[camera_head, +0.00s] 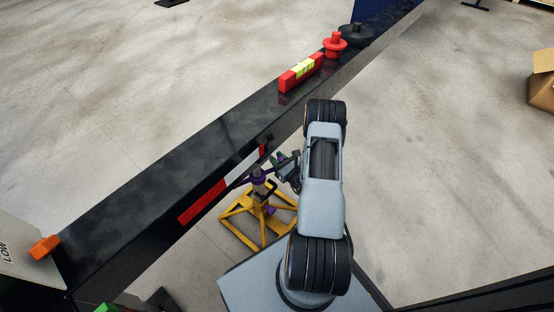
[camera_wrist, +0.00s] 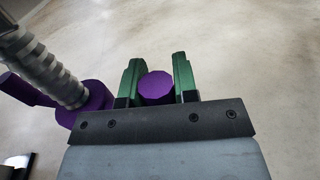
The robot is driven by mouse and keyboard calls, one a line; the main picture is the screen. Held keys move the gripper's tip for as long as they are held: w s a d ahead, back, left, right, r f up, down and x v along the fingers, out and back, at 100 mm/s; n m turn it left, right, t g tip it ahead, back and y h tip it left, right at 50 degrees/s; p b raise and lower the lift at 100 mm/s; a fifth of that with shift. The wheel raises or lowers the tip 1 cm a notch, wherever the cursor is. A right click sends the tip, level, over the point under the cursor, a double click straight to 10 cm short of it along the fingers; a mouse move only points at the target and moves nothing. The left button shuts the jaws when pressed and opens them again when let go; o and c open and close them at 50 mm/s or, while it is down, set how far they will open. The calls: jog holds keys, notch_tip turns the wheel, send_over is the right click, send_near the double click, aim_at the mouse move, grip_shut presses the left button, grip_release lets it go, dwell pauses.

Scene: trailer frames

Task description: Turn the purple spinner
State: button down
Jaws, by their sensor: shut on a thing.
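The purple spinner (camera_head: 258,178) sits on top of a yellow stand (camera_head: 238,225) beside the black beam. In the wrist view, its round purple knob (camera_wrist: 157,88) stands between the two green fingers of my gripper (camera_wrist: 156,83), and the gripper is shut on it. The spinner's purple hub (camera_wrist: 92,103) and a grey threaded post (camera_wrist: 42,62) show at the left of the wrist view. In the head view my gripper (camera_head: 279,160) is small and partly hidden by my arm, beside the spinner.
The long black trailer beam (camera_head: 150,195) runs diagonally close behind the stand. On it are a red and yellow block (camera_head: 300,72) and a red knob (camera_head: 334,45). An orange piece (camera_head: 44,247) is at the left end. A cardboard box (camera_head: 541,85) stands far right; the floor between is clear.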

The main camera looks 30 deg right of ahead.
jog(key=shift+s, duration=0.2)
jog(key=shift+s, duration=0.8)
jog(key=s+a+p, duration=0.1)
jog(key=s+a, duration=0.1)
jog(key=s, duration=0.3)
jog(key=shift+s+p, duration=0.3)
jog(key=shift+a, duration=0.1)
dwell(0.7)
jog(key=c, duration=1.1)
grip_release()
jog(key=shift+o, duration=1.1)
jog(key=shift+a, duration=0.1)
